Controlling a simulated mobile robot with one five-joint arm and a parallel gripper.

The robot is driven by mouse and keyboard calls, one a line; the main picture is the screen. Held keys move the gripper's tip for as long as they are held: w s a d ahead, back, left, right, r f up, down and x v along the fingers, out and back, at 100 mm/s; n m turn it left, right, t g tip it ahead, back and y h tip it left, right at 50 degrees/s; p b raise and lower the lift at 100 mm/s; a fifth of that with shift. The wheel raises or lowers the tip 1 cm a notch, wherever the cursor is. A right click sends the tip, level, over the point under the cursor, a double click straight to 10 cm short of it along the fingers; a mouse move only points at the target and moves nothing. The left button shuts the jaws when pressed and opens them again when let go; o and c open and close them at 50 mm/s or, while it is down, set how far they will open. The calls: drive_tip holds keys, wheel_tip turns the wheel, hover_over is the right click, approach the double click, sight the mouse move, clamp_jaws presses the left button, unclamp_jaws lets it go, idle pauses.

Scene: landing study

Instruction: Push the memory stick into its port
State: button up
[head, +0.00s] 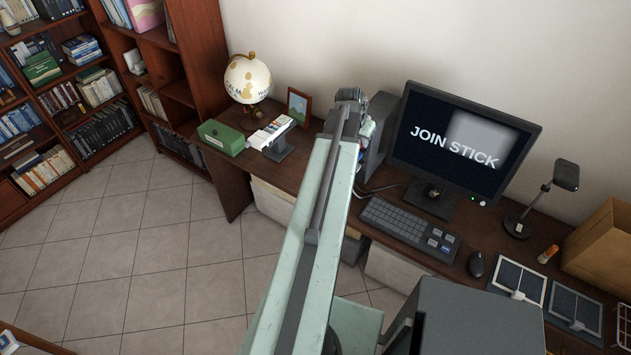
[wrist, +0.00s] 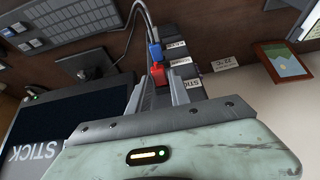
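The memory stick appears to be the small red block (wrist: 157,73) in the wrist view, between my fingertips. My gripper (wrist: 159,84) looks closed on it. Just beyond it is a blue plug (wrist: 154,51) with a cable, at the dark computer case (wrist: 188,72) with white labels. I cannot tell whether the stick touches its port; the port is hidden. In the head view my gripper (head: 352,97) is at the left side of the case (head: 379,117), and the fingertips are too small to read.
The monitor (head: 463,140) reads "JOIN STICK" and stands right of the case. A keyboard (head: 410,226), mouse (head: 476,264) and lamp (head: 519,227) are on the desk. A picture frame (head: 299,106), globe (head: 247,78) and green box (head: 221,137) stand to the left.

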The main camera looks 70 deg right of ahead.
drive_tip(key=shift+o, duration=0.9)
drive_tip(key=s+p+v, duration=0.1)
drive_tip(key=p+v, duration=0.6)
drive_tip(key=shift+w+a+r, duration=0.15)
drive_tip(key=shift+w+r, duration=0.2)
drive_tip(key=shift+w, duration=0.15)
